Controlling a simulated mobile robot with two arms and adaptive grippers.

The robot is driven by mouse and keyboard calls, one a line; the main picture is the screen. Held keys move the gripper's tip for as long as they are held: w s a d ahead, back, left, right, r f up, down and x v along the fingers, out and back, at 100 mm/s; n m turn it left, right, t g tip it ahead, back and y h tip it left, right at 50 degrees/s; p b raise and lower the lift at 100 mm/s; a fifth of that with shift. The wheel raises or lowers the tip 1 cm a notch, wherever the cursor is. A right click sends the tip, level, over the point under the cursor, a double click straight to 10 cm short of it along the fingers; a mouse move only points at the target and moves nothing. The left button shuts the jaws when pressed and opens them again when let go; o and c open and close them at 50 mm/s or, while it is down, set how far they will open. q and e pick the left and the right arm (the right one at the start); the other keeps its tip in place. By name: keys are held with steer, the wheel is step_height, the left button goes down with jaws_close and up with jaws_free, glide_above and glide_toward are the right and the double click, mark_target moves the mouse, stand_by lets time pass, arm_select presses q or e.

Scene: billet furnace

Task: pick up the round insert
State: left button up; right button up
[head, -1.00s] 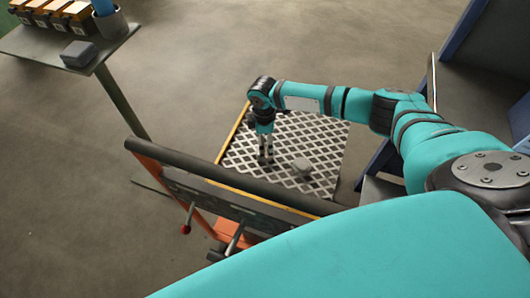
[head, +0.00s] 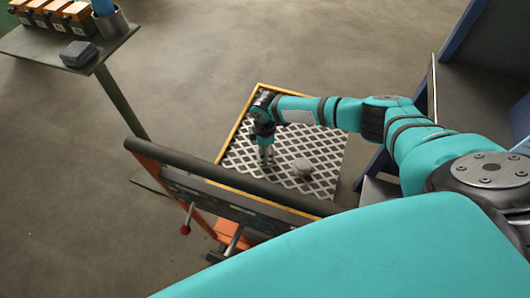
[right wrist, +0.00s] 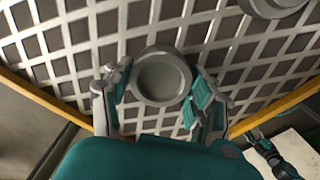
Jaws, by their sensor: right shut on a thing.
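The round insert (right wrist: 161,78) is a grey, round piece with a shallow round hollow in its top. In the right wrist view it sits between the fingers of my right gripper (right wrist: 160,90), which is shut on it. In the head view the right gripper (head: 266,158) points down, low over the grating; the held insert is too small and hidden to make out there. I cannot tell whether it touches the grating.
The metal grating (head: 240,160) has a yellow edge. Another grey round piece (head: 303,168) lies on it to the right of the gripper. A dark rail (head: 220,178) runs along its near side. A shelf (head: 40,45) with orange-topped boxes stands far left.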

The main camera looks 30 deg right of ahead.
jaws_close()
steer(key=shift+r, duration=0.15)
